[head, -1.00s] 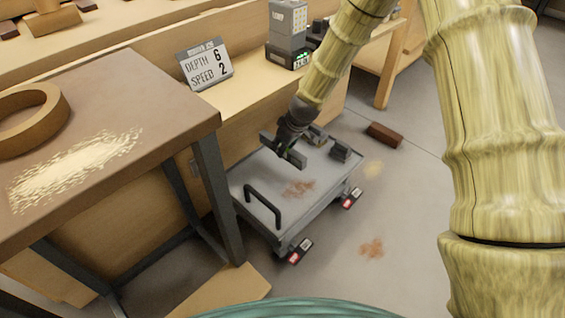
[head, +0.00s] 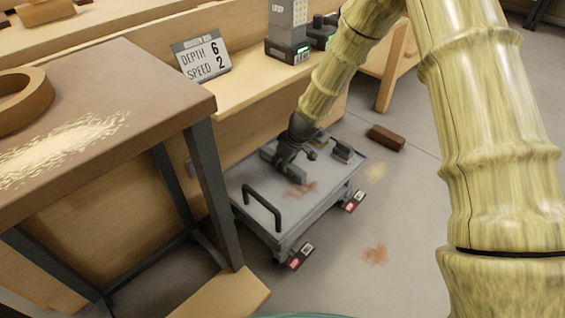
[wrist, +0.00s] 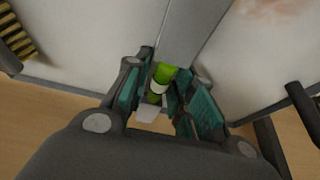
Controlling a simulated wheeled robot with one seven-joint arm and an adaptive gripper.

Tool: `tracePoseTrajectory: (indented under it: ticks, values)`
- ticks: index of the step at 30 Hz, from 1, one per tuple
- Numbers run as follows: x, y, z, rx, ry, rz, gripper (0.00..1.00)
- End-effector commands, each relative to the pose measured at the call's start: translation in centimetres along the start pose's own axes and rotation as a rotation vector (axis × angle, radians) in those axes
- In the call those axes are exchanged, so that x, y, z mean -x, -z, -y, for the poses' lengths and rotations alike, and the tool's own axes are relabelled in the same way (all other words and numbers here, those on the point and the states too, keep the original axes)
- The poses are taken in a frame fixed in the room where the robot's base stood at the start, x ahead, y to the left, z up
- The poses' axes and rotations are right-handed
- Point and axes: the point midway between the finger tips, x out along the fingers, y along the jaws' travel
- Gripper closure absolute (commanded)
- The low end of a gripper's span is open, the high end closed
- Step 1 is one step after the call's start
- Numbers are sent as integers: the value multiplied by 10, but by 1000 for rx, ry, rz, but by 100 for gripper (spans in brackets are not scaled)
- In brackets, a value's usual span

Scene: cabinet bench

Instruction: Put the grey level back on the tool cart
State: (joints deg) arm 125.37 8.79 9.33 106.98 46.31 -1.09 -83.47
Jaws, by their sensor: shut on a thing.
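The grey level (head: 293,172) is a bar with a green vial, held low over the tool cart. My gripper (head: 285,163) is shut on it. In the wrist view the level (wrist: 192,28) runs up between the teal finger pads of my gripper (wrist: 168,100), with its green vial showing there. The tool cart (head: 250,184) has a flat grey top with a black handle (head: 264,203) at its near left. Its pale top (wrist: 95,35) fills the upper wrist view. I cannot tell whether the level touches the top.
Small dark items (head: 342,151) sit at the cart's far right corner. A yellow-bristled brush (wrist: 15,38) shows in the wrist view. A brown-topped table (head: 150,95) stands left, and a wooden bench (head: 250,88) stands behind. A brown block (head: 386,138) lies on the floor.

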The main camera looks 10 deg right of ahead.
Motion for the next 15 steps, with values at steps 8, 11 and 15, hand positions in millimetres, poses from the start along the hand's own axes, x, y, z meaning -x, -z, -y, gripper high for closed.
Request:
tracePoseTrajectory:
  ticks: [8,11,15]
  values:
    - [-2,-1,0,0,0,0,72]
    - [-2,-1,0,0,0,0,54]
    - [-2,-1,0,0,0,0,54]
